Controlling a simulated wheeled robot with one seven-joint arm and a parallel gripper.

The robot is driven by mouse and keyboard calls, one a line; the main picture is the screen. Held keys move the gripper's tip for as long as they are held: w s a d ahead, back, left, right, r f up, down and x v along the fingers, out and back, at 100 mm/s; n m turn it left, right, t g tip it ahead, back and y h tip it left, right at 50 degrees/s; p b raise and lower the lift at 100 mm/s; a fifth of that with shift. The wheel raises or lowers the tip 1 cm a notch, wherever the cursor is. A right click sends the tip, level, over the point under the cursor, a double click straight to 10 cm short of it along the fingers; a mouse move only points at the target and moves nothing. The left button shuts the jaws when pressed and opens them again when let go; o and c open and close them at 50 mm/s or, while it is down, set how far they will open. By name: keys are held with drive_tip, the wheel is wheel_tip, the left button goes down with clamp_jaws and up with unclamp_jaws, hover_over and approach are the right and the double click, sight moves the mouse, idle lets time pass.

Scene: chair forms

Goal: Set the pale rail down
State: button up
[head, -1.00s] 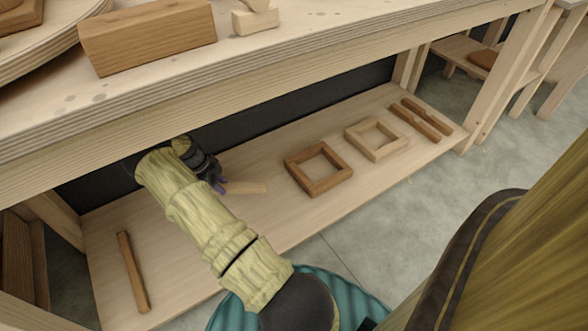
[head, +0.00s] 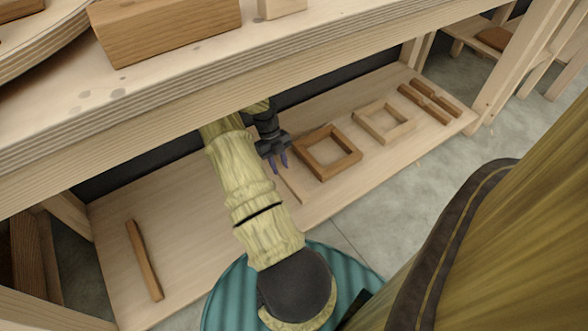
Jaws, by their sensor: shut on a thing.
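The pale rail (head: 292,187) is a short, light wooden bar low over the lower shelf board, left of the brown square frame. The rail's near end points toward the shelf's front edge. I cannot tell whether the rail touches the board. The gripper hides its far end.
The lower shelf (head: 185,200) carries a brown square frame (head: 340,168), close right of the rail, a paler frame (head: 405,130), two brown bars (head: 432,100) and a lone brown rail (head: 144,262). The workbench top (head: 170,110) overhangs the shelf. Its left-middle is clear.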

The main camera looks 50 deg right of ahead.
wheel_tip(320, 180, down, 5)
drive_tip(key=shift+w+r+b, duration=0.15)
drive_tip(key=shift+r+b, duration=0.05)
drive_tip(key=shift+b, duration=0.75)
wheel_tip(320, 180, down, 4)
drive_tip(key=b, duration=0.2)
drive_tip(key=shift+b, duration=0.3)
drive_tip(key=shift+r, duration=0.15)
drive_tip(key=o, duration=1.1)
drive_tip(key=shift+c, duration=0.2)
